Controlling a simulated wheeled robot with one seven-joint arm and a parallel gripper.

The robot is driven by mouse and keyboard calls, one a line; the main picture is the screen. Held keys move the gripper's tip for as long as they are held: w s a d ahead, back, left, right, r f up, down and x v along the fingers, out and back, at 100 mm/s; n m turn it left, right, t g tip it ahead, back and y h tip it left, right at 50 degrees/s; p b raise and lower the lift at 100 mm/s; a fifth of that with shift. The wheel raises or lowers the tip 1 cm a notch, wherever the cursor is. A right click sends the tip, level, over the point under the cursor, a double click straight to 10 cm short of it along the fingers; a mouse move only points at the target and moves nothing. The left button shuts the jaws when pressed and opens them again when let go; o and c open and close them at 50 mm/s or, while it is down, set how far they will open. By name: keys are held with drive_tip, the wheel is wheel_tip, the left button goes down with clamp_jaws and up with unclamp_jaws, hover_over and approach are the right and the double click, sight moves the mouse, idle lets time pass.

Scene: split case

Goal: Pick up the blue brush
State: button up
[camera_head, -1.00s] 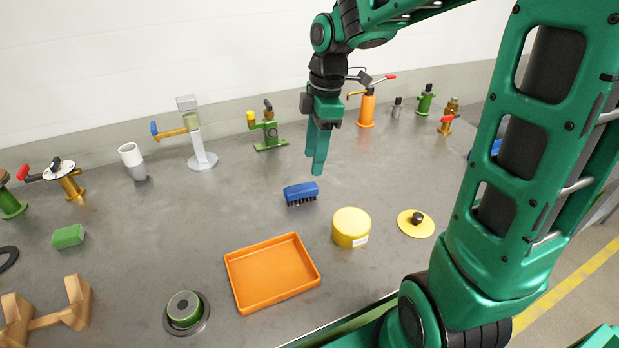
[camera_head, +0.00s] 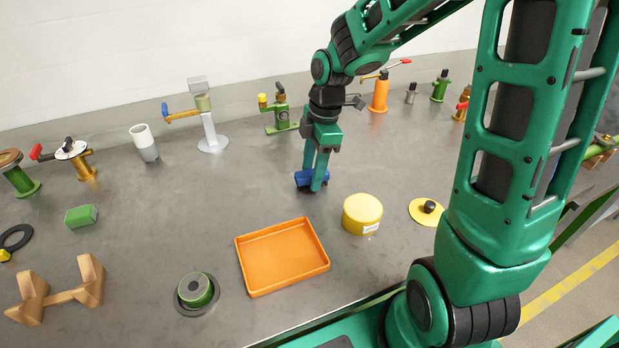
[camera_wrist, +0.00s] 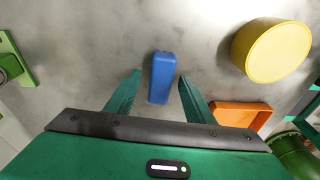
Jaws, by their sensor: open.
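The blue brush (camera_head: 304,179) lies on the grey table, partly hidden behind my gripper's fingers in the head view. My gripper (camera_head: 314,187) points down at it, with its fingertips low at the brush. In the wrist view the blue brush (camera_wrist: 162,78) lies between and slightly beyond the two spread fingertips of my gripper (camera_wrist: 159,84). A gap shows on each side of the brush. The gripper is open and holds nothing. Whether the fingers touch the table I cannot tell.
A yellow round tin (camera_head: 362,213) stands to the right of the brush, and an orange tray (camera_head: 283,258) lies in front. A yellow lid (camera_head: 426,212) with a dark knob lies further right. Several valve-like fittings line the back.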

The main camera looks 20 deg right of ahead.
drive_tip(key=shift+f, duration=0.5)
drive_tip(key=shift+f, duration=0.2)
drive_tip(key=c, duration=1.1)
